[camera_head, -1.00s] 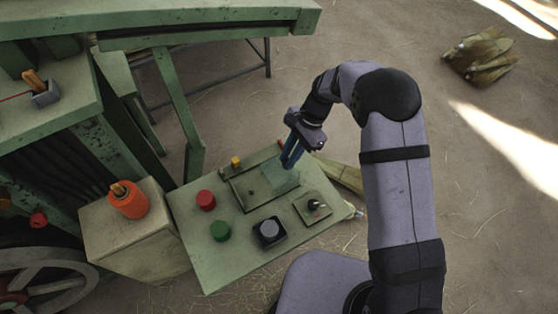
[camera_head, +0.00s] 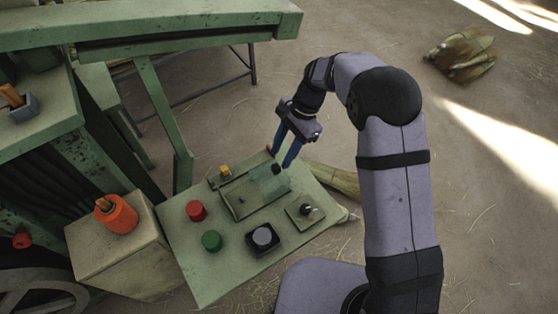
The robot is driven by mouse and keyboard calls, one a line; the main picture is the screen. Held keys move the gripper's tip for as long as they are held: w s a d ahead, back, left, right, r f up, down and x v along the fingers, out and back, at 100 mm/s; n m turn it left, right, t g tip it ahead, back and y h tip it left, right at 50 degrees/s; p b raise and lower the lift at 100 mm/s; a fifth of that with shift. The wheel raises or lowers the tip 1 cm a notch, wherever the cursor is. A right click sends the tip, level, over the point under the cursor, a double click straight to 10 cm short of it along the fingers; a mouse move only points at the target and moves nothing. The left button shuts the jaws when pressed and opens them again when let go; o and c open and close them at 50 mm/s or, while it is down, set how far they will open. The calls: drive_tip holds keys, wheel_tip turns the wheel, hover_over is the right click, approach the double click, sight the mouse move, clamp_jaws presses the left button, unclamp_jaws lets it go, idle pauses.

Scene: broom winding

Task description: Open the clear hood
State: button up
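The clear hood (camera_head: 264,183) is a see-through greenish cover on the green control panel (camera_head: 195,264), in its upper middle. A small dark knob (camera_head: 276,169) shows at its upper right edge. I cannot tell whether the hood lies flat or is slightly raised. My gripper (camera_head: 280,160) points down just above the panel's far edge, next to the knob. Its two blue fingers are apart, with nothing visible between them. The fingertips lie close to the knob in the picture; I cannot tell whether they touch it.
The panel also bears a red button (camera_head: 196,210), a green button (camera_head: 212,241), a black-framed grey knob (camera_head: 262,237), a small yellow piece (camera_head: 225,170) and a toggle switch (camera_head: 305,210). Green machine beams (camera_head: 160,105) rise behind.

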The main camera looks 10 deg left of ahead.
drive_tip(key=shift+b+v, duration=0.35)
drive_tip(key=shift+v, duration=1.25)
drive_tip(key=s+d+r+n+t+h, duration=0.1)
drive_tip(key=s+d+n, duration=0.3)
drive_tip(key=s+d, duration=0.4)
drive_tip(key=s+d+r+n+t+h, duration=0.1)
drive_tip(key=s+d+n+t+h, duration=0.1)
drive_tip(key=s+d+n, duration=0.3)
drive_tip(key=s+d, duration=0.4)
drive_tip(key=d, duration=0.6)
drive_tip(key=shift+s+d, duration=0.35)
drive_tip(key=shift+d, duration=0.05)
